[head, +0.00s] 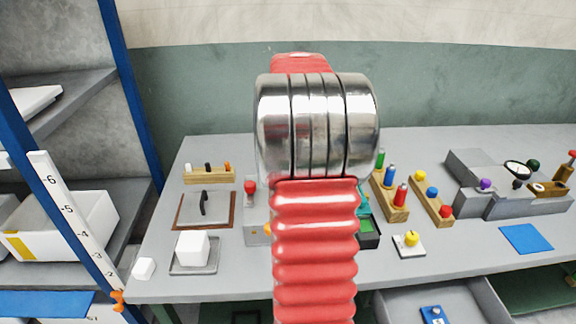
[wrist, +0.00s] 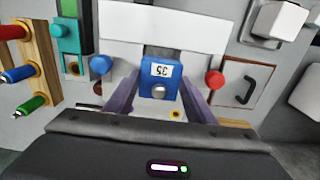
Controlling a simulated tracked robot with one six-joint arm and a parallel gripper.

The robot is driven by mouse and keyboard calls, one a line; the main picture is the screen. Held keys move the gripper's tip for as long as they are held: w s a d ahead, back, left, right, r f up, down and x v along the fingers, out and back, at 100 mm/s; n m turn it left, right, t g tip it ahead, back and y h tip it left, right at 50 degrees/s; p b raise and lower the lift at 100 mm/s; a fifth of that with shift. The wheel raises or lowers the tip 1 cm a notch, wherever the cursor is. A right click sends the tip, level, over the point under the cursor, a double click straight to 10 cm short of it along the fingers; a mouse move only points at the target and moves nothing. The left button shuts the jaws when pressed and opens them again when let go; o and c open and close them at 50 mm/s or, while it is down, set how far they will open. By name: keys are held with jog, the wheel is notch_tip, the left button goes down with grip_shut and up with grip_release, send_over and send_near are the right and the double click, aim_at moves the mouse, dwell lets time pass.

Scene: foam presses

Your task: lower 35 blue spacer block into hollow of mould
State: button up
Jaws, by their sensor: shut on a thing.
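In the wrist view the blue spacer block (wrist: 160,72) carries a white label reading 35 and a round metal knob on its near face. The two purple fingers of my gripper (wrist: 161,84) are closed on its sides. The block is in front of a grey fixture with a white panel (wrist: 205,35), between a blue ball knob (wrist: 101,64) and a red ball knob (wrist: 214,79). I cannot make out the mould's hollow or whether the block touches anything. In the head view my arm hides the gripper, the block and most of the fixture; a red knob (head: 250,187) shows at its left.
In the head view a white cube (head: 192,248) on a plate and a framed panel with a black handle (head: 204,208) are left of my arm. Pegged wooden racks (head: 392,206) and a yellow-knobbed block (head: 410,241) are right. Another blue block (head: 434,314) lies in the drawer below.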

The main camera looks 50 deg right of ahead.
jog(key=shift+f, duration=3.05)
jog(key=o, duration=1.5)
jog(key=shift+c, duration=0.2)
notch_tip(320, 180, up, 14)
jog(key=shift+f, duration=0.15)
jog(key=shift+w, duration=0.1)
